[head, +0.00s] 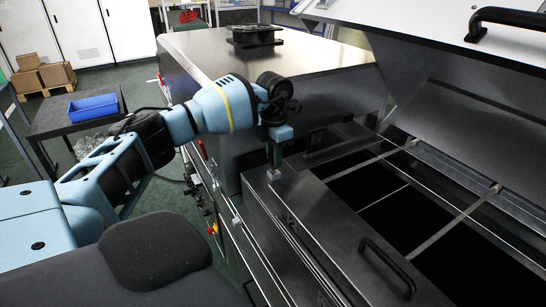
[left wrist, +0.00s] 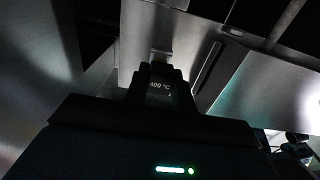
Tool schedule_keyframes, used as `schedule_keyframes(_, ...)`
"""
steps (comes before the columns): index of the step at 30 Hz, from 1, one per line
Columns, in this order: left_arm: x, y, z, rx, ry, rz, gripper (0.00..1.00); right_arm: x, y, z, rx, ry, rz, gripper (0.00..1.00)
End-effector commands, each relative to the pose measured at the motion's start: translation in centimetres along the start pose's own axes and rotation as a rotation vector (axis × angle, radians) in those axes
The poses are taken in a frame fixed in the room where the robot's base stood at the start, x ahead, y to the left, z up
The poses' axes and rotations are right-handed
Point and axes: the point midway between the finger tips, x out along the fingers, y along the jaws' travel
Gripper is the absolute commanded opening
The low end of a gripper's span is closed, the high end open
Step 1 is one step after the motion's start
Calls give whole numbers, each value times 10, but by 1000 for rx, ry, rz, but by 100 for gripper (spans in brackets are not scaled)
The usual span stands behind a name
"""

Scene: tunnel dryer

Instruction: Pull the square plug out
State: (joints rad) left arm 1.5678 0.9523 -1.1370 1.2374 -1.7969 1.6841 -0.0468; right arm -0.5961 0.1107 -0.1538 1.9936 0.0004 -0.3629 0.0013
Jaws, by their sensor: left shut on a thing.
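My left gripper (head: 274,160) points down at the near corner of the steel dryer top, left of the open chamber. It is shut on the square plug (head: 274,174), a small light-grey block showing just below the fingertips. My right gripper is not in view.
The dryer's open chamber (head: 385,195) has thin crossbars. A raised lid with a black handle (head: 508,17) overhangs at the right. Another black handle (head: 388,268) sits in front. A steel housing (head: 290,62) stands behind the gripper. A blue bin (head: 92,108) is on a side table.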

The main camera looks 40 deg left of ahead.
Motion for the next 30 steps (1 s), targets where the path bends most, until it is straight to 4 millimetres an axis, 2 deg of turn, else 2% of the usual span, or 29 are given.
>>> schedule_keyframes(13,-4,0,0,1,-1,0,0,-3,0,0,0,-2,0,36)
schedule_keyframes(30,-44,0,1,2,-5,1,0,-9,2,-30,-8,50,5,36)
